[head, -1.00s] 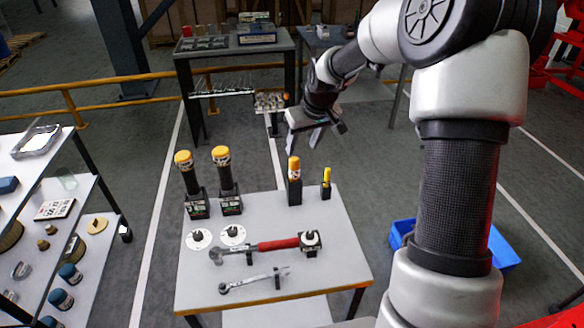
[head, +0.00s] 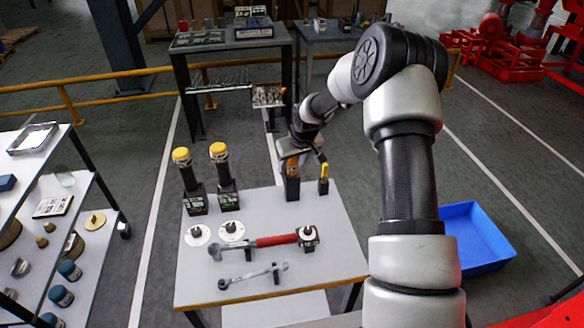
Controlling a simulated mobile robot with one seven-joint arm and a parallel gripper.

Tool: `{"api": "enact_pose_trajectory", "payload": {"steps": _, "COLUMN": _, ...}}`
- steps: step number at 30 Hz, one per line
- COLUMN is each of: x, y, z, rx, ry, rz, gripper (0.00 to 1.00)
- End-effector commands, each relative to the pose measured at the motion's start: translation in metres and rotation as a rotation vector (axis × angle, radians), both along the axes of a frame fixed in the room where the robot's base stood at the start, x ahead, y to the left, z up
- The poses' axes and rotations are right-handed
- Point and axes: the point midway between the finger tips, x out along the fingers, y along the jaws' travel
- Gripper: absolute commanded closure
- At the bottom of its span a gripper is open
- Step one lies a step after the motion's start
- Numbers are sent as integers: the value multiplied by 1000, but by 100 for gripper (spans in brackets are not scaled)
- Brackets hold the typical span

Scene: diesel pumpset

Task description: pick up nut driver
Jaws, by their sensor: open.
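Two yellow-handled tools stand upright in black holders at the back right of the near table. The larger orange-yellow one (head: 292,170) is mostly covered by my gripper, and its black holder (head: 292,189) shows below. The smaller yellow one (head: 324,171) stands just to its right. I cannot tell for sure which is the nut driver. My gripper (head: 303,162) is open and points down at the larger tool's handle. Whether the fingers are around or just beside the handle cannot be told.
Two tall yellow-capped black tools (head: 182,170) (head: 219,165) stand in holders to the left. A red-handled wrench (head: 270,241) and a silver wrench (head: 250,278) lie on the table (head: 200,283). A blue bin (head: 478,238) is on the floor to the right.

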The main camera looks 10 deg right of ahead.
Motion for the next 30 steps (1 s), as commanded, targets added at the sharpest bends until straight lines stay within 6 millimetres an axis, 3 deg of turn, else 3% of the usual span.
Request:
{"api": "enact_pose_trajectory", "payload": {"steps": 8, "x": 2, "y": 0, "z": -5, "rx": -1, "ry": 0, "rz": 0, "gripper": 52}}
{"api": "enact_pose_trajectory", "payload": {"steps": 17, "x": 2, "y": 0, "z": -5, "rx": 0, "ry": 0, "rz": 0, "gripper": 100}}
{"api": "enact_pose_trajectory", "payload": {"steps": 30, "x": 2, "y": 0, "z": 2, "rx": 0, "ry": -2, "rz": 0, "gripper": 100}}
